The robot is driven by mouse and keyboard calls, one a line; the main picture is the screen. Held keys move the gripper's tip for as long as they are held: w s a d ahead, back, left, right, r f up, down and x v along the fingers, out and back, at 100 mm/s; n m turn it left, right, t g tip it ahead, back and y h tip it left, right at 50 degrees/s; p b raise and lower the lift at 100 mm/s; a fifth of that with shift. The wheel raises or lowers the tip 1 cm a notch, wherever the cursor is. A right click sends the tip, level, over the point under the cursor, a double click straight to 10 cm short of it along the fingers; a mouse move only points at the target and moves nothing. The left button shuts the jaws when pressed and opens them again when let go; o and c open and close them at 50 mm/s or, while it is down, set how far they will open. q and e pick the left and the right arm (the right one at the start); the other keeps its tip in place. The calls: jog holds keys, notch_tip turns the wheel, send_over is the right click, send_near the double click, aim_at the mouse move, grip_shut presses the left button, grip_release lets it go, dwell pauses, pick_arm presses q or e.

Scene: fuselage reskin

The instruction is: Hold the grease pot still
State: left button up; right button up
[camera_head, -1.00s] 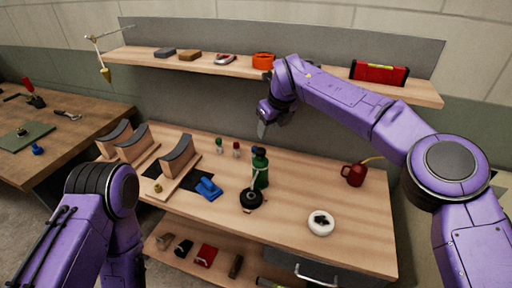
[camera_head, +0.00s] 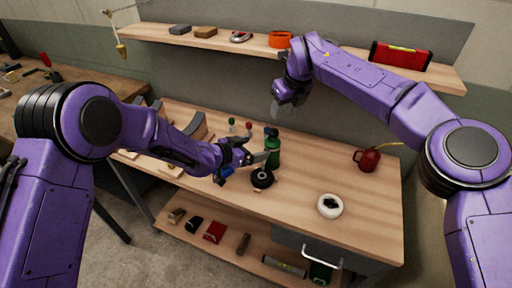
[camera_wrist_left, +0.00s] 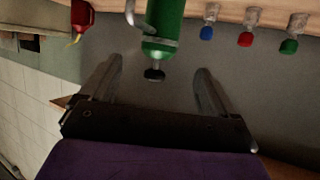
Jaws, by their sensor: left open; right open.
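A black round pot (camera_head: 262,179) stands on the workbench (camera_head: 365,225); I take it as the grease pot, but cannot be sure. A white round dish (camera_head: 329,206) with something dark inside stands to its right. My left gripper (camera_head: 246,166) is open and empty, just left of the bottle and above the pot. My right gripper (camera_head: 283,110) is open and empty, above the bench's back, in front of the shelf.
A blue tool (camera_head: 222,174) is partly hidden under my left gripper. Small capped bottles (camera_head: 248,128) stand behind it. A red oil can (camera_head: 368,159) is at the right. The shelf (camera_head: 220,41) above holds a red box (camera_head: 400,56). The front right of the bench is clear.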

aim_at(267, 145)
pick_arm(q)
jog(key=x, duration=0.9)
jog(key=shift+d+f, duration=0.15)
jog(key=shift+d, duration=0.1)
jog(key=shift+w+d+f, duration=0.1)
jog(key=shift+w+d, duration=0.05)
jog(key=shift+w, duration=0.15)
